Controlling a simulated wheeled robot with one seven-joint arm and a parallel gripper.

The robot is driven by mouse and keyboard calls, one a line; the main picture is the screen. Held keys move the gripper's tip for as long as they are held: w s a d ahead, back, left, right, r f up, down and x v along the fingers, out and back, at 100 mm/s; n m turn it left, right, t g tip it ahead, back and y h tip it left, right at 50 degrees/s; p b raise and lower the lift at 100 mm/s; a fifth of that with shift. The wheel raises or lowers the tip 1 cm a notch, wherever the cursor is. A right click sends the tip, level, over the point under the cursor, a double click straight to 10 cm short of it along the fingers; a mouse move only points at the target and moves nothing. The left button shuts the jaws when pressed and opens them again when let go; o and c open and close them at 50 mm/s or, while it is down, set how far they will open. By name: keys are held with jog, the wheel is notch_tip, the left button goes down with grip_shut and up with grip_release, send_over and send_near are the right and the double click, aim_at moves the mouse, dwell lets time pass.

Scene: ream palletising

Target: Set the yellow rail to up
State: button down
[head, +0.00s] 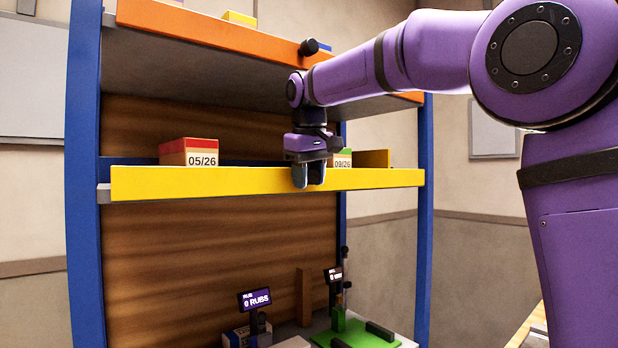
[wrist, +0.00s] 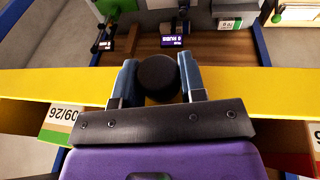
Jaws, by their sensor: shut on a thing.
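The yellow rail (head: 210,183) runs level across the front of the middle shelf in the head view. It also crosses the wrist view (wrist: 60,88) from side to side. My gripper (head: 308,182) is at the rail's front, a little right of its middle, fingers pointing down in the head view. In the wrist view its two blue-grey fingers are on either side of a round black knob (wrist: 158,76) on the rail, shut on it. My gripper hides this knob in the head view.
Behind the rail stand a red-topped box marked 05/26 (head: 188,154) and a green-topped box marked 09/26 (head: 342,159). An orange rail (head: 200,30) with its own black knob (head: 308,47) is above. Blue posts (head: 84,180) flank the shelf. Below are small displays (head: 255,298) and a green device (head: 355,334).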

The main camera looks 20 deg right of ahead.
jog(key=c, duration=0.7)
grip_release()
jog(key=shift+r, duration=0.1)
jog(key=d+v, duration=0.1)
jog(key=v, duration=0.9)
jog(key=shift+a+r, duration=0.3)
jog(key=shift+a, duration=0.2)
jog(key=s+d+f+m+t, duration=0.1)
jog(key=s+d+f, duration=0.3)
jog(key=s+f, duration=1.1)
jog(key=s+d+f+m+t+y, duration=0.1)
jog(key=s+d+f, duration=0.3)
jog(key=s+f, duration=1.1)
jog(key=shift+f+m+t, duration=0.25)
jog(key=shift+m+t, duration=0.05)
jog(key=shift+m, duration=0.6)
